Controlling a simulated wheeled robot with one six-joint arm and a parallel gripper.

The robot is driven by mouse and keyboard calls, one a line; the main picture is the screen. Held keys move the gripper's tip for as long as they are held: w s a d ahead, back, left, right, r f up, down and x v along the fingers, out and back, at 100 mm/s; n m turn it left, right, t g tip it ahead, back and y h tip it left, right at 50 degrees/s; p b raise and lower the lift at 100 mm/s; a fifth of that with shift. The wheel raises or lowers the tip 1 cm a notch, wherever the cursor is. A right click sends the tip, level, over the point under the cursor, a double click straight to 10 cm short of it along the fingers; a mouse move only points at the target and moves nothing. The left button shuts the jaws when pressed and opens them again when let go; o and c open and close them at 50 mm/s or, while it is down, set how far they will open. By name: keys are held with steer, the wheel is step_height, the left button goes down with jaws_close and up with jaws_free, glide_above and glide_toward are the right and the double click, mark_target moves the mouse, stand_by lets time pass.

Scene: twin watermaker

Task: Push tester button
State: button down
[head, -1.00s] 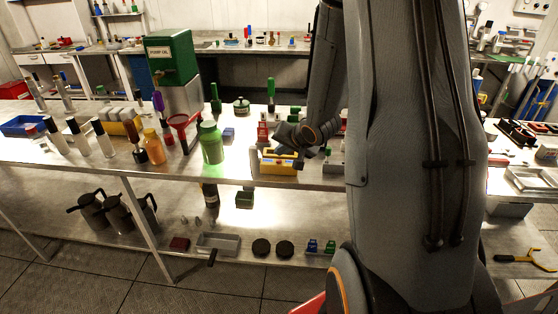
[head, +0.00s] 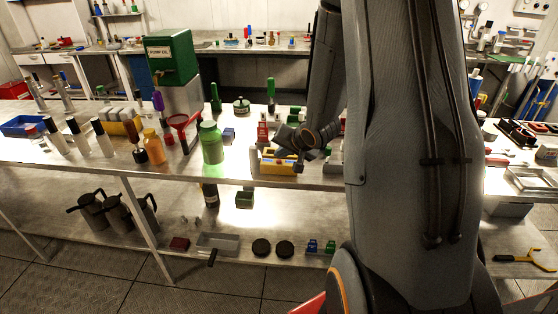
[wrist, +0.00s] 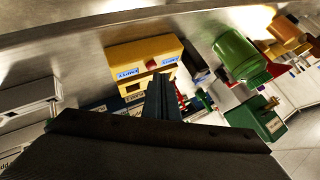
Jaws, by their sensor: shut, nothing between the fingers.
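The tester appears to be the yellow box with blue labels and a red button (wrist: 151,65) on its face, in the wrist view (wrist: 130,52). In the head view the yellow box (head: 272,168) sits near the front edge of the steel table, partly hidden by my arm. My gripper (wrist: 162,84) is shut and empty. Its fingertips point at the box's button side and appear just below and right of the red button in the wrist view. In the head view my gripper (head: 297,164) is right above the box. I cannot tell whether it touches.
A green bottle (head: 211,143) stands left of the box. In the wrist view a grey block (wrist: 30,100) lies left of the box. Small items crowd behind it.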

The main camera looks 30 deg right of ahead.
steer(key=shift+f, duration=0.45)
stand_by(0.4)
steer(key=shift+r, duration=0.1)
steer(key=shift+r+p, duration=0.85)
steer(key=shift+p, duration=0.15)
step_height(320, 180, up, 6)
steer(key=p, duration=0.6)
steer(key=shift+p, duration=0.4)
steer(key=shift+a, duration=0.1)
